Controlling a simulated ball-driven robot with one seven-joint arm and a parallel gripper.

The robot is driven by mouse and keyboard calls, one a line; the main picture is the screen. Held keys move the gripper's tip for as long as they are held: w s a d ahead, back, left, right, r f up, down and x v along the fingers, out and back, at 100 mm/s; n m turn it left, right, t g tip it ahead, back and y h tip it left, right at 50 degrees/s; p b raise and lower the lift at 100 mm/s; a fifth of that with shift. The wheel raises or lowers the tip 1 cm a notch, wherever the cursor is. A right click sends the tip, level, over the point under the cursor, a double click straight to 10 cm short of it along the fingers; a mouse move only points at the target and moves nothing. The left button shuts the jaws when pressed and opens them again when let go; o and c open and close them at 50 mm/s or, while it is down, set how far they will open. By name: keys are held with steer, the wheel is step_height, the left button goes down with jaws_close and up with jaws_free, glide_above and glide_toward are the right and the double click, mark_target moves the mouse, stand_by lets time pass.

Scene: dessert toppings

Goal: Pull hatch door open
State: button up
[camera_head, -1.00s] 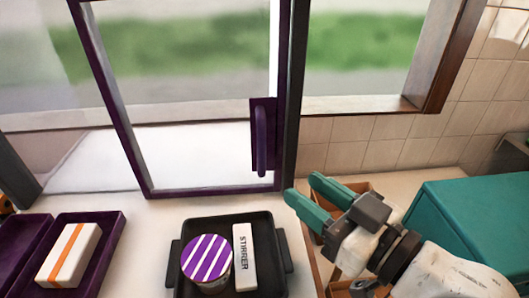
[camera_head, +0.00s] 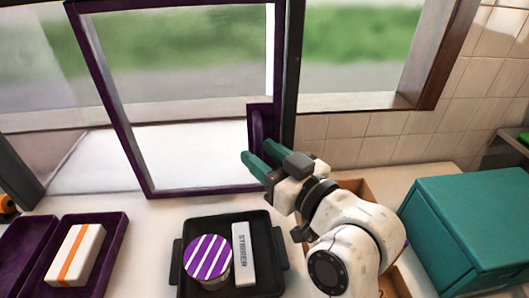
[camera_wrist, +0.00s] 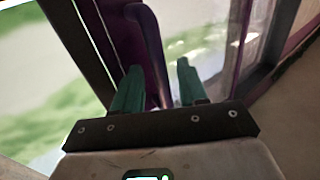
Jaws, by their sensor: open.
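The hatch door (camera_head: 148,186) is a purple-framed glass panel at the back, seen in the head view. Its purple handle (camera_head: 257,128) stands upright on the right side of the frame. My gripper (camera_head: 256,160) has green fingers and is at the lower part of the handle, partly hiding it. In the wrist view the handle (camera_wrist: 152,50) runs between the two open green fingers (camera_wrist: 157,88). The fingers stand apart on either side of it, and I see no clear contact.
A black tray (camera_head: 262,218) holds a purple-striped cup (camera_head: 208,258) and a white stirrer box (camera_head: 243,254). A purple tray (camera_head: 112,228) with an orange-striped white box (camera_head: 76,254) is at left. A teal box (camera_head: 470,225) stands at right, beside a wooden crate (camera_head: 352,187).

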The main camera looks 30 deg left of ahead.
jaws_close()
stand_by(0.3)
stand_by(0.4)
